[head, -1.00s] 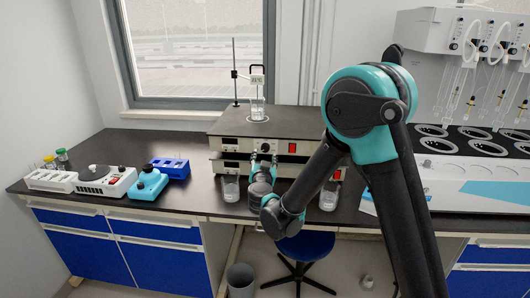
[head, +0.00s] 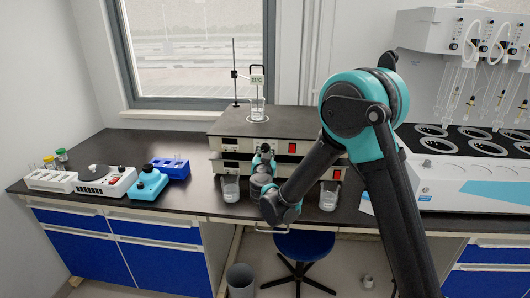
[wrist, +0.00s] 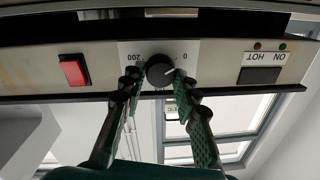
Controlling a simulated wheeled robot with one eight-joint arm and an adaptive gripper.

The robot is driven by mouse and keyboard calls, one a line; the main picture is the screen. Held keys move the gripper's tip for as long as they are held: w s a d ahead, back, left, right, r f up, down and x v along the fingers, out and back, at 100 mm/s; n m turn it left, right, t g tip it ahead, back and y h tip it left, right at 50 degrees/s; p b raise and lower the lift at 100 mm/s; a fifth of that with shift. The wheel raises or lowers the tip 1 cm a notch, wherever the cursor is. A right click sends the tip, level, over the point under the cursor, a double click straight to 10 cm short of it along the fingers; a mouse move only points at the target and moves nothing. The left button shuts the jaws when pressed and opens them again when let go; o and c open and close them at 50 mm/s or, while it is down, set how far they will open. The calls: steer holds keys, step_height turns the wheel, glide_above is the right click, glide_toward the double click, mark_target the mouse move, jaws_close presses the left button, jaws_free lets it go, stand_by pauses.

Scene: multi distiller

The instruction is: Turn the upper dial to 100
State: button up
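The upper dial (wrist: 160,70) is a round black knob on the front panel of the upper hot-plate unit (head: 225,124). The wrist view shows it upside down, with "0" to its right and "200" to its left. A white mark on the knob points to the right, towards the "0" side. My gripper (wrist: 160,80) has one finger on each side of the knob, with narrow gaps between fingertips and knob; contact is not clear. In the head view my gripper (head: 263,152) is in front of the units and hides the dial.
A red switch (wrist: 73,69) and a dark "HOT ON" display (wrist: 258,76) flank the dial. A lower unit (head: 231,166) sits beneath. Beakers stand on top (head: 257,108) and at the front left (head: 230,188) and right (head: 328,195). A blue stool (head: 305,243) is below.

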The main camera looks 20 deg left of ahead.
steer(key=shift+c, duration=1.4)
steer(key=m, duration=0.4)
steer(key=shift+m, duration=0.3)
steer(key=m, duration=0.4)
steer(key=shift+f+t, duration=0.1)
steer(key=shift+t, duration=0.2)
steer(key=m, duration=0.3)
steer(key=shift+d+m, duration=0.1)
steer(key=shift+m, duration=0.2)
steer(key=m, duration=0.3)
steer(key=m+h, duration=0.1)
steer(key=m, duration=0.2)
steer(key=shift+f+m+t, duration=0.15)
steer(key=shift+m+t, duration=0.15)
steer(key=shift+m, duration=0.1)
steer(key=m, duration=0.5)
steer(key=shift+m, duration=0.4)
